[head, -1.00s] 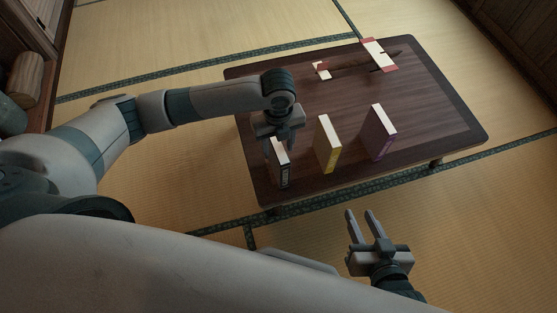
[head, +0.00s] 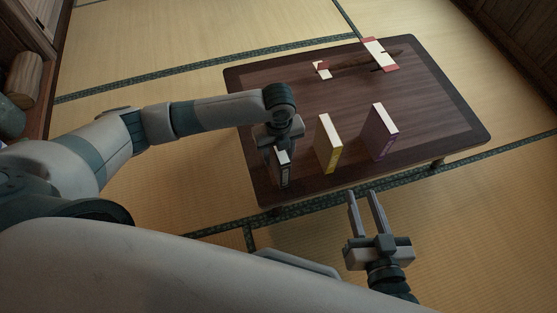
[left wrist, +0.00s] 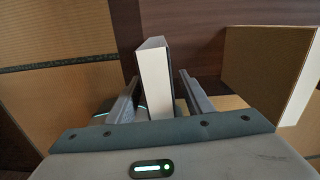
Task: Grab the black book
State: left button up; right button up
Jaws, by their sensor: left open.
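The black book (head: 283,172) stands upright near the left front of the low dark table (head: 350,92). My left gripper (head: 279,150) is directly above and around its top, partly hiding it in the head view. In the left wrist view the book (left wrist: 155,75) shows its pale page edge between the two spread fingers of the left gripper (left wrist: 160,95). The fingers lie on either side of it, with a gap visible on the right. My right gripper (head: 367,212) is open and empty, in front of the table's near edge.
A yellow-spined book (head: 328,145) and a purple-spined book (head: 380,133) stand upright to the right of the black book. A dark stick-like object with a red and white piece (head: 379,54) lies at the table's back. The table's middle is clear.

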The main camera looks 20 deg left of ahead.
dwell(0.4)
pick_arm(q)
grip_shut()
jog(key=shift+r, duration=0.15)
